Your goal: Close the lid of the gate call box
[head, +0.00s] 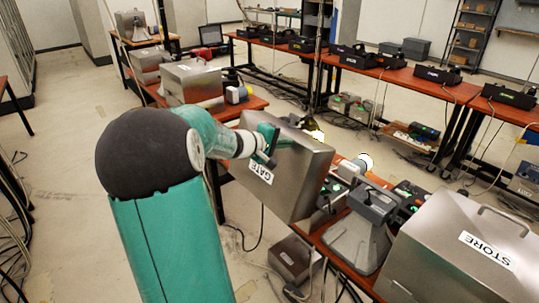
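The gate call box shows as a metal lid (290,180) marked GATE, tilted steeply at the front edge of the long red table. The lid stands open, its marked face turned toward me and to the left. Part of the box body is hidden behind it. My gripper (267,146), teal and dark, is at the lid's upper left part, in front of the marked face. It is touching or very close to the lid; I cannot tell which. Its fingers are small and partly overlapped, so their opening is unclear.
A closed metal box (470,250) marked STORE stands at the right front. A grey phone unit (361,222) sits between it and the lid. More metal boxes (192,82) stand farther back on the table. A small metal box (291,258) lies low beneath. The floor (60,160) at left is open.

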